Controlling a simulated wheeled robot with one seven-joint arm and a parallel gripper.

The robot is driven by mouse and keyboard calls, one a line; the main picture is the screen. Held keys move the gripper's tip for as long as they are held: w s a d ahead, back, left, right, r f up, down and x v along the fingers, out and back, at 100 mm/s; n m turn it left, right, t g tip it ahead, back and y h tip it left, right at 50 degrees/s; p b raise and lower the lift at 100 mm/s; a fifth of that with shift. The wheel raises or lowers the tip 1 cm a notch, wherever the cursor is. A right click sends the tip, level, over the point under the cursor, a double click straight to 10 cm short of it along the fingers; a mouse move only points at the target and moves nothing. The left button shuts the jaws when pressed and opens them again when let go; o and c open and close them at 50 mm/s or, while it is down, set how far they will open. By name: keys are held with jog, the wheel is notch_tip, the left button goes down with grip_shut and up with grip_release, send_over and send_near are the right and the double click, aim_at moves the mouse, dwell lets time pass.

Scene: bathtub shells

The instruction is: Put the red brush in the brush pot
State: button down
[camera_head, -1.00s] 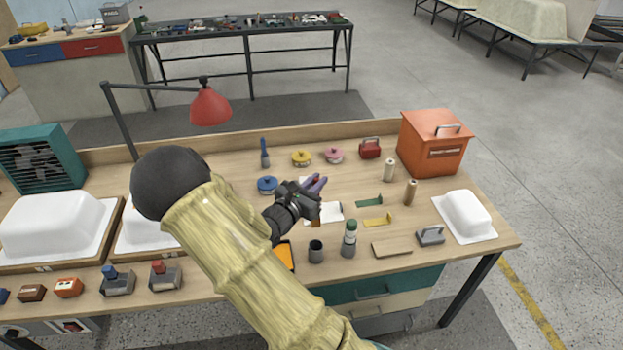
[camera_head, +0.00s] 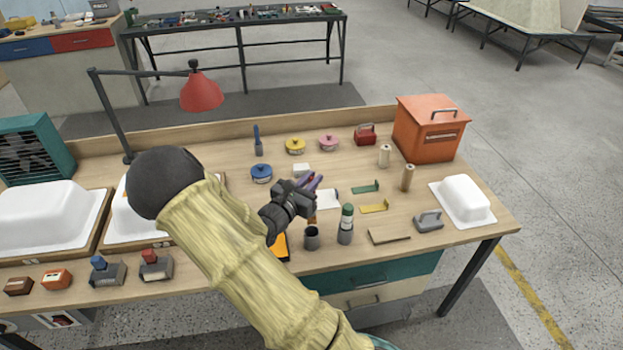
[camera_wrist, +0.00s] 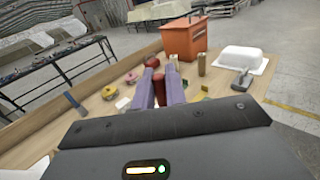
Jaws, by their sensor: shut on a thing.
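My gripper (camera_head: 314,182) is over the right-middle part of the workbench, its purple fingers pointing away to the right. It is shut on the red brush (camera_wrist: 158,90), whose red part shows between the fingers in the wrist view. Most of the brush is hidden by the fingers and hand in the head view. The likely brush pot, a dark grey open cup (camera_head: 311,238), stands upright near the front edge, just below my gripper in the picture and apart from it.
A green-capped grey bottle (camera_head: 346,224) stands close to the right of the cup. An orange item (camera_head: 281,247) lies left of it, partly behind my arm. White tub shells sit at both sides.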

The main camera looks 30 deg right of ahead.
jog(key=shift+f+b, duration=3.55)
jog(key=shift+f, duration=1.1)
jog(key=c, duration=1.3)
grip_release()
jog(key=shift+c, duration=0.2)
jog(key=shift+a, duration=0.1)
jog(key=p+v, duration=0.2)
jog(key=v, duration=0.8)
jog(key=shift+r, duration=0.1)
